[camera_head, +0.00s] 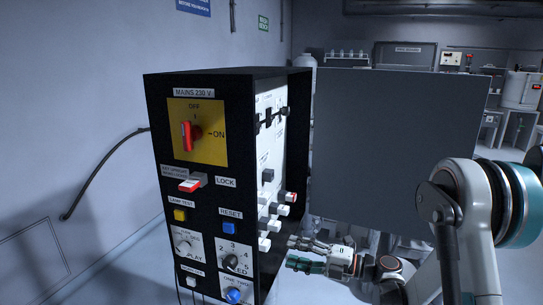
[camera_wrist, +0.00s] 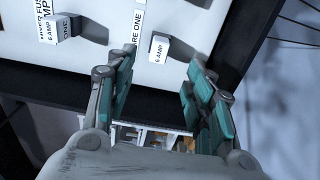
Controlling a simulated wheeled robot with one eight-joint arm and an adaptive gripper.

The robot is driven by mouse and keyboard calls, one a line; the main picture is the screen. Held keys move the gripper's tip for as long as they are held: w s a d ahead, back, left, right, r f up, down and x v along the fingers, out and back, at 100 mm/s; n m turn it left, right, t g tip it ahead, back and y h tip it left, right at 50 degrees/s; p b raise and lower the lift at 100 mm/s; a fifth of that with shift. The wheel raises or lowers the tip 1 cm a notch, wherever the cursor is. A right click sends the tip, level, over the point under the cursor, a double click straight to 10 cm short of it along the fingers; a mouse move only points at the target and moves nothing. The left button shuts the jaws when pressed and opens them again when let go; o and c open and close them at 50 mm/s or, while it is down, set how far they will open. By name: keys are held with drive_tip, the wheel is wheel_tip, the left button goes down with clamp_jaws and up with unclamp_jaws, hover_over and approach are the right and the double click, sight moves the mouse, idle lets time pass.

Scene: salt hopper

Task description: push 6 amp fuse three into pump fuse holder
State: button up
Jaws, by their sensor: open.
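My gripper (camera_head: 289,252) is open and empty in the head view, at the lower right of the black control cabinet (camera_head: 212,215), near its white side panel (camera_head: 266,165). In the wrist view the open gripper (camera_wrist: 159,60) points at that panel. A white fuse marked "6 AMP" (camera_wrist: 160,48) lies ahead, between the lines of the two fingers and apart from both. A label ending "RE ONE" (camera_wrist: 136,27) is left of it. Another fuse marked "6 AMP" (camera_wrist: 68,27) sits at upper left. I cannot tell which is fuse three, or make out the pump holder.
The panel carries several white and dark blocks and one red-tipped piece (camera_head: 291,197). The open grey cabinet door (camera_head: 395,150) stands behind and right of my gripper. The cabinet's black edge (camera_wrist: 60,92) crosses the wrist view. Shelving fills the back right.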

sight(269, 246)
drive_tip(key=shift+a, duration=0.1)
drive_tip(key=shift+x, duration=4.45)
drive_tip(key=shift+b, duration=0.3)
clamp_jaws()
drive_tip(key=shift+b+v, duration=0.7)
drive_tip(key=shift+v, duration=2.35)
